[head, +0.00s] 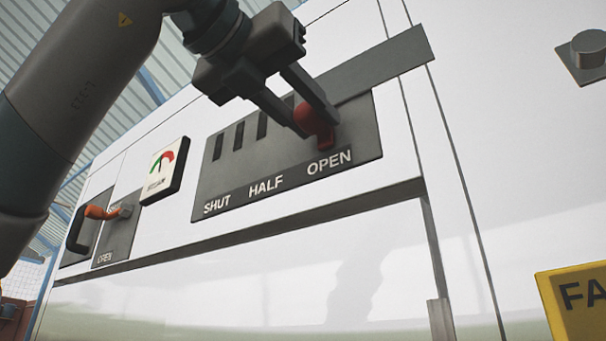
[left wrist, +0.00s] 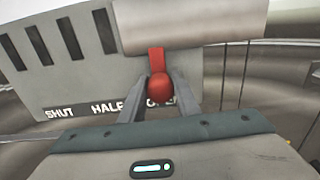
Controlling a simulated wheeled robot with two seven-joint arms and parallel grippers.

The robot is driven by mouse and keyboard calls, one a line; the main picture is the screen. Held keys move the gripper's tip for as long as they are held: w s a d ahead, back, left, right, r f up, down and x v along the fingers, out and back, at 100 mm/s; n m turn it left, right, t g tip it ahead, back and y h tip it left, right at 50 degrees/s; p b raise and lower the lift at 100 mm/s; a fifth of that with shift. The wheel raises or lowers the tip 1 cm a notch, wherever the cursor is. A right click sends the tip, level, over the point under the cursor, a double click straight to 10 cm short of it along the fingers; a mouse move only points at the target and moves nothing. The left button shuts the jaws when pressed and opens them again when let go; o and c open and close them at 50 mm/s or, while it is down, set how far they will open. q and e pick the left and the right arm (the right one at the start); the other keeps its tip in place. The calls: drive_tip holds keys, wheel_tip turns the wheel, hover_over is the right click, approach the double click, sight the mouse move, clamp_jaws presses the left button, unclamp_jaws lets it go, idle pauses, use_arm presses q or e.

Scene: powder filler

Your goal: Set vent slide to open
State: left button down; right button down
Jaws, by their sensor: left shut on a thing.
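The vent slide's red knob (head: 318,125) stands at the OPEN end of a dark grey panel (head: 280,165) marked SHUT, HALF and OPEN. My left gripper (head: 312,122) is shut on the red knob, one finger on each side. In the left wrist view the knob (left wrist: 159,87) sits between the two fingertips, with a red stem running up behind it. A flat grey slide plate (head: 385,66) reaches past the panel's right edge. Dark slots show in the panel left of the knob. The fingers partly cover the word OPEN in the left wrist view. My right gripper is not in view.
A gauge (head: 165,170) with a red and green dial is left of the panel. An orange-handled latch (head: 102,212) is further left. A grey knob (head: 589,49) is at the upper right, and a yellow sign (head: 575,300) is at the lower right.

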use_arm(q)
drive_tip(key=c, duration=1.5)
unclamp_jaws()
drive_tip(key=shift+o, duration=0.6)
drive_tip(key=shift+s+d, duration=0.2)
drive_tip(key=shift+d, duration=0.05)
drive_tip(key=shift+s+a, duration=0.1)
drive_tip(key=shift+a, duration=0.25)
drive_tip(key=shift+s+a+b, duration=0.15)
drive_tip(key=shift+s+b, duration=0.05)
drive_tip(key=shift+b, duration=0.15)
drive_tip(key=b+v, duration=0.5)
drive_tip(key=v, duration=1.1)
drive_tip(key=shift+s, duration=0.25)
